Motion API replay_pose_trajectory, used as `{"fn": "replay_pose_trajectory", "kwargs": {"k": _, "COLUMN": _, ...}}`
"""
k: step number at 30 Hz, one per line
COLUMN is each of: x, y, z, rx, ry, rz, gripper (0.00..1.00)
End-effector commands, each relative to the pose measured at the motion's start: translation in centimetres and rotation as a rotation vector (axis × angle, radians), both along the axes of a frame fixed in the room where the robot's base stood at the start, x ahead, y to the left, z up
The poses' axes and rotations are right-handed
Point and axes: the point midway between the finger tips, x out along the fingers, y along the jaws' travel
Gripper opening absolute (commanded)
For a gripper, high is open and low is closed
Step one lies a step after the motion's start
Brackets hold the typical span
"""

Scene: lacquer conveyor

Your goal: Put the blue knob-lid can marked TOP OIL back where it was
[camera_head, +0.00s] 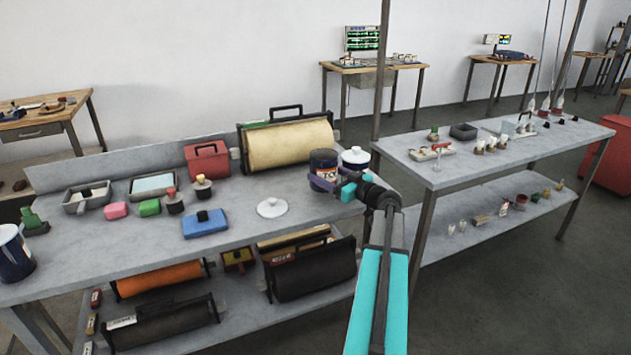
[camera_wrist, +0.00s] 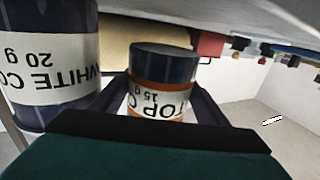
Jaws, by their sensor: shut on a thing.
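The TOP OIL can (camera_head: 323,160) is dark blue with a white label and an orange band; its top looks dark in the head view, and I cannot make out a knob. My gripper (camera_head: 326,181) is shut on it at the far right end of the near table. In the wrist view, the picture is upside down and the can (camera_wrist: 162,75) sits between the fingers (camera_wrist: 150,108), its label reading "TOP O" and "15 g". I cannot tell whether its base touches the tabletop.
A white-lidded can (camera_head: 355,158) stands close beside the held can; a "WHITE CO" can (camera_wrist: 45,75) is near in the wrist view. A loose white lid (camera_head: 271,207) lies on the near table (camera_head: 120,245). A large roller (camera_head: 288,143) stands behind.

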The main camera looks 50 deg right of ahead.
Motion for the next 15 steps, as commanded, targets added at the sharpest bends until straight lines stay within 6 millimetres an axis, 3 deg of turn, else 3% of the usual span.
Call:
{"fn": "replay_pose_trajectory", "kwargs": {"k": 6, "x": 2.8, "y": 0.3, "z": -0.1, "rx": 0.000, "ry": -0.002, "rz": 0.000, "gripper": 0.31}}
{"fn": "replay_pose_trajectory", "kwargs": {"k": 15, "x": 3.2, "y": 0.4, "z": -0.2, "rx": -0.001, "ry": -0.002, "rz": -0.001, "gripper": 0.31}}
